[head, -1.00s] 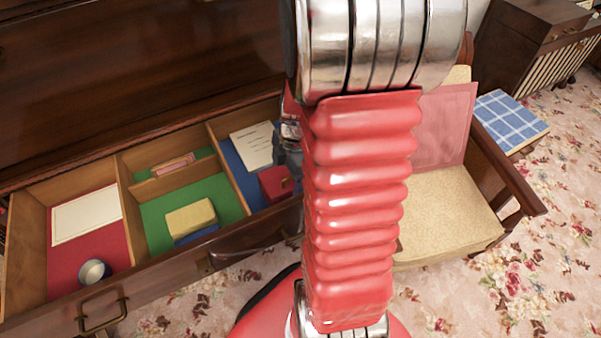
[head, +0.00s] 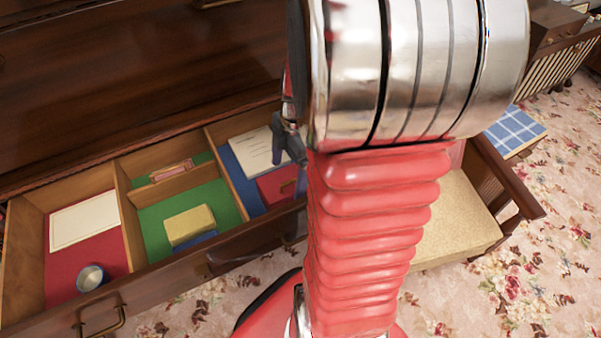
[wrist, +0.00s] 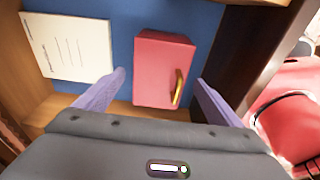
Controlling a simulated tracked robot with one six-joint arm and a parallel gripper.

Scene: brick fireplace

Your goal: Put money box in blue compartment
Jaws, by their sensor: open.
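The money box looks to be the red box with a brass handle (wrist: 162,70). It lies on the blue floor (wrist: 123,45) of the right-hand drawer compartment, beside a white paper sheet (wrist: 70,47). In the head view the box (head: 275,188) is partly hidden by my arm and gripper. My gripper (wrist: 160,78) is open, with one purple-grey finger on each side of the box in the wrist view. The fingers look apart from the box, and nothing is held between them. Their exact height above it is hard to tell.
The open drawer has a green middle compartment (head: 225,207) with a yellow-and-blue block (head: 189,226), and a red left compartment (head: 62,264) with a metal cup (head: 91,277) and a paper (head: 85,221). Wooden dividers separate them. A chair (head: 455,225) stands to the right.

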